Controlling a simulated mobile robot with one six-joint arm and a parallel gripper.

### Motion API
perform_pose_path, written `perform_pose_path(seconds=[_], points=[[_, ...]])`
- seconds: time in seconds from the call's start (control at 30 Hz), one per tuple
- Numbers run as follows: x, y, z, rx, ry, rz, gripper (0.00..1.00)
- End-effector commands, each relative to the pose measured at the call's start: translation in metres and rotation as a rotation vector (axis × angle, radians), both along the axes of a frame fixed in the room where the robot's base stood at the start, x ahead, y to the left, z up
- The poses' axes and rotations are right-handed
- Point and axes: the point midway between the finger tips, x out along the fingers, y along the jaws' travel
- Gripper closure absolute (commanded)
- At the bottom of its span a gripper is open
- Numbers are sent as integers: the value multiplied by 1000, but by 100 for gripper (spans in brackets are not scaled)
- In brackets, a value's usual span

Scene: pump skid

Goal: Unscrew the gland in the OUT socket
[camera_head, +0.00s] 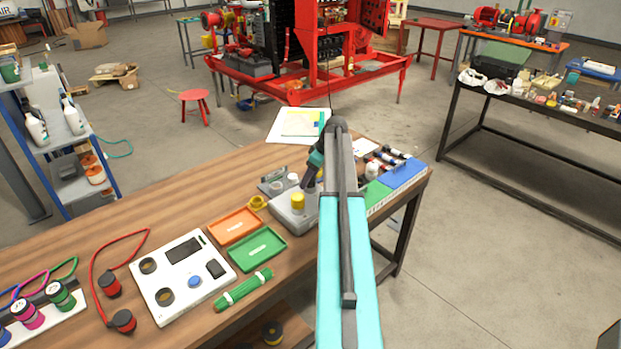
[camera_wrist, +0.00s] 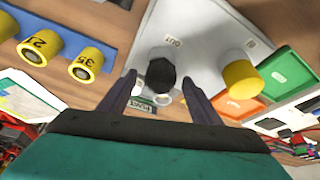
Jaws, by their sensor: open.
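The grey block (camera_head: 283,214) stands on the wooden bench, and its pale face with the OUT label (camera_wrist: 205,45) fills the upper middle of the wrist view. A black gland (camera_wrist: 160,68) sits in the socket beside the OUT label. A yellow cap (camera_wrist: 241,77) is on the same block, and it also shows in the head view (camera_head: 298,200). My gripper (camera_wrist: 158,82) is open, with one finger on each side of the gland in the wrist view. Contact with the gland cannot be made out. In the head view my arm hides part of the block and the gland.
An orange tray (camera_head: 234,226) and a green tray (camera_head: 258,249) lie left of the block. A yellow ring (camera_head: 258,202) lies beside it. In the wrist view a blue holder (camera_wrist: 63,32) carries yellow numbered pieces. A white panel (camera_head: 182,275) lies further left.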

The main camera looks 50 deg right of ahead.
Motion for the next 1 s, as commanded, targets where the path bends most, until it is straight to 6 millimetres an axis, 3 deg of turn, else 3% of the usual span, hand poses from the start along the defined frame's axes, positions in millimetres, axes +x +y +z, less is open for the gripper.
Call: perform_pose_path(seconds=[0.23, 0.67, 1.0], points=[[0, 1, 0, -1, -1, -130, 42], [0, 0, 0, -1, 0, -156, 42], [-1, 1, 0, -1, -1, -347, 42]])
